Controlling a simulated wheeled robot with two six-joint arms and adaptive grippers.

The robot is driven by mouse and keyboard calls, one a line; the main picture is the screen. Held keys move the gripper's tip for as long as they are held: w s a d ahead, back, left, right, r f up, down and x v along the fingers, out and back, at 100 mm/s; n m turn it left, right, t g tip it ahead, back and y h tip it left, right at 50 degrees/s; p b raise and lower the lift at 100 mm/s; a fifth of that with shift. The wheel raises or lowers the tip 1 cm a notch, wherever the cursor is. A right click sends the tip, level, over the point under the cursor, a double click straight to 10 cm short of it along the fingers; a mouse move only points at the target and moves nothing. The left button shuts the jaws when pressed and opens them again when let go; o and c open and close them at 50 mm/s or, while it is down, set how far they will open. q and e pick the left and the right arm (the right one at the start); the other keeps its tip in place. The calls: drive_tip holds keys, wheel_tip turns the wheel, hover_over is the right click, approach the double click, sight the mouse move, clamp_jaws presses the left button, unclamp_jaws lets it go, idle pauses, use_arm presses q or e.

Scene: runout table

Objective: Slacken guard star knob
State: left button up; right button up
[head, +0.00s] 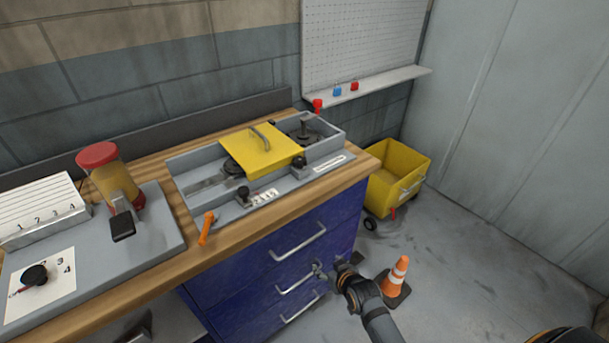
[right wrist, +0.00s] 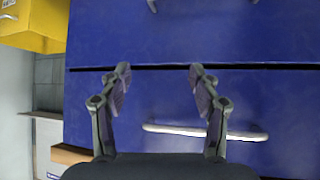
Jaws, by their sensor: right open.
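The machine (head: 205,160) is a grey tray-like unit on the wooden bench, with a yellow guard plate (head: 268,163) across its middle. A dark knob (head: 299,162) sits at the guard's right front corner. A second dark knob (head: 243,194) stands on the front rail to the left. I cannot tell which is the star knob. My right gripper (head: 320,268) is open and empty, low in front of the blue drawers, apart from the machine. In the right wrist view its spread fingers (right wrist: 157,82) face the drawer fronts. My left gripper is not in view.
Blue drawers (head: 270,255) with metal handles are below the bench. An orange-handled lever (head: 207,228) is at the bench's front edge. A red-topped jar (head: 108,172) stands left. A yellow cart (head: 398,170) and an orange cone (head: 398,276) stand on the right floor.

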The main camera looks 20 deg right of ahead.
drive_tip(key=w+a+r+t, duration=0.1)
drive_tip(key=w+r+t, duration=0.1)
drive_tip(key=r, duration=0.6)
drive_tip(key=w+a+r+t, duration=0.1)
drive_tip(key=w+r+t, duration=0.1)
drive_tip(key=r, duration=0.6)
drive_tip(key=t, duration=0.4)
approach(303, 165)
drive_tip(key=shift+y, duration=0.4)
drive_tip(key=w, duration=0.9)
drive_tip(key=shift+w+a, duration=0.2)
drive_tip(key=shift+w, duration=0.1)
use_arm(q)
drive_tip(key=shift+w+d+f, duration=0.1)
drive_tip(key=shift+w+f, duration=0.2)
use_arm(e)
drive_tip(key=shift+c, duration=0.2)
